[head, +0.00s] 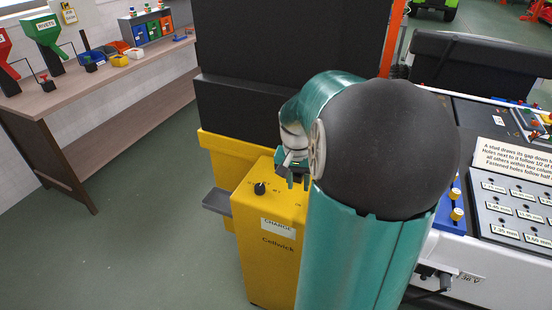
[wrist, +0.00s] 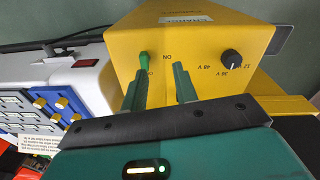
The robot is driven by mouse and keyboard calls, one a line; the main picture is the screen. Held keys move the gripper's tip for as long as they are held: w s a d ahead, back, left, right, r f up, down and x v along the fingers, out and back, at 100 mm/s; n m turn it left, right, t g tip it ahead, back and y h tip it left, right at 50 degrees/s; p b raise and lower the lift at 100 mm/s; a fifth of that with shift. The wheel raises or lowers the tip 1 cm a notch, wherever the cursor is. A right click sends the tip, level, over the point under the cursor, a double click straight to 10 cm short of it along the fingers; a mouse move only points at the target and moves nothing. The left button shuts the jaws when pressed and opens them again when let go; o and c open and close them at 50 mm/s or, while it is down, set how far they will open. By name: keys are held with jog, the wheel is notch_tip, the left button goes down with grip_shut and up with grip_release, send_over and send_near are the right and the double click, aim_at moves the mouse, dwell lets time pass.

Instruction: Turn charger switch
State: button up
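The charger also fills the top of the wrist view (wrist: 195,35). A small bright green piece, apparently the switch (wrist: 144,58), shows beside the "ON" mark, in line with the left fingertip. I cannot tell whether they touch. A black voltage knob (wrist: 231,62) sits to the right. My gripper (wrist: 163,82) is open, its two green fingers apart over the panel. In the head view my gripper (head: 293,180) is partly hidden by my arm.
A white bench unit with a red rocker (wrist: 86,63) and blue blocks with yellow knobs stands left of the charger in the wrist view. A black panel (head: 290,70) rises behind the charger. A wooden workbench (head: 110,85) stands at left; green floor between is clear.

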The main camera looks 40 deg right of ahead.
jog(key=d+f, duration=0.1)
jog(key=s+d+m, duration=0.1)
jog(key=d, duration=0.1)
jog(key=s+d+f+m+y, duration=0.1)
jog(key=d, duration=0.1)
jog(key=shift+d+f, duration=0.2)
jog(key=shift+f, duration=0.1)
notch_tip(320, 180, down, 8)
jog(key=shift+r, duration=0.2)
jog(key=c, duration=0.6)
jog(key=n, duration=0.4)
jog(key=shift+n, duration=0.3)
jog(key=n, duration=0.3)
jog(key=shift+n, duration=0.4)
jog(key=n, duration=0.9)
jog(key=o, duration=0.8)
